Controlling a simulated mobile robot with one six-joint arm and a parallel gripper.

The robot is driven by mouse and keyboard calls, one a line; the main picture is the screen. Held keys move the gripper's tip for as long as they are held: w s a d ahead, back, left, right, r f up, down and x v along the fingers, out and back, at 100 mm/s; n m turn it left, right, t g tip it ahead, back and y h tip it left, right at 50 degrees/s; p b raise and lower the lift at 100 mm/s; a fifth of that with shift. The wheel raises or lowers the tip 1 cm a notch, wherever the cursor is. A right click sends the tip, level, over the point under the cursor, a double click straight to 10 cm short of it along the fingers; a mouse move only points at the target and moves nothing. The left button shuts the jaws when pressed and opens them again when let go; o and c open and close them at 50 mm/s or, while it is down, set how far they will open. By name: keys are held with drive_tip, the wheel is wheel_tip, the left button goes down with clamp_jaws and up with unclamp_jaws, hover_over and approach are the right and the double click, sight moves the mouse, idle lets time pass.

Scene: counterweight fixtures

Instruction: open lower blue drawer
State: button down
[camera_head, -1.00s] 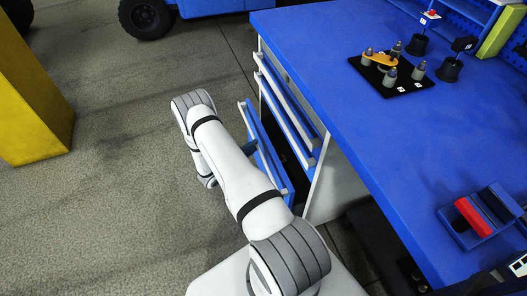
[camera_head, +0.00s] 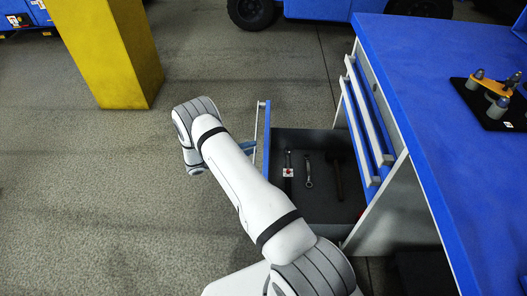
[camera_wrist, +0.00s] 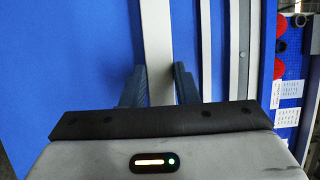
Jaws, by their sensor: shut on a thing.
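The lower blue drawer (camera_head: 318,141) stands pulled well out of the cabinet in the head view, its grey inside showing. Its blue front (camera_head: 267,128) carries a pale bar handle (camera_head: 256,122). My gripper (camera_head: 247,147) is at this handle, partly hidden behind my arm. In the wrist view my gripper (camera_wrist: 160,84) has a dark finger on each side of the pale handle bar (camera_wrist: 156,40) and is shut on it. The near part of the drawer front is hidden by my arm.
Inside the drawer lie wrenches (camera_head: 308,172) and a dark tool (camera_head: 337,178). The upper drawers (camera_head: 366,122) look shut. The blue worktop (camera_head: 422,110) is at the right, a yellow post (camera_head: 112,50) at the back left. The floor left of my arm is clear.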

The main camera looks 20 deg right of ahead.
drive_tip(key=shift+w+a+f, duration=0.1)
drive_tip(key=shift+w+a, duration=0.2)
drive_tip(key=shift+a, duration=0.5)
drive_tip(key=shift+s, duration=0.1)
drive_tip(key=c, duration=1.1)
unclamp_jaws()
drive_tip(key=shift+a, duration=0.1)
drive_tip(key=a, duration=0.5)
drive_tip(key=a+p, duration=0.1)
drive_tip(key=a, duration=0.1)
drive_tip(key=shift+w+a, duration=0.35)
drive_tip(key=shift+s+d+b, duration=0.15)
drive_tip(key=shift+d+b, duration=0.5)
drive_tip(key=shift+d, duration=3.3)
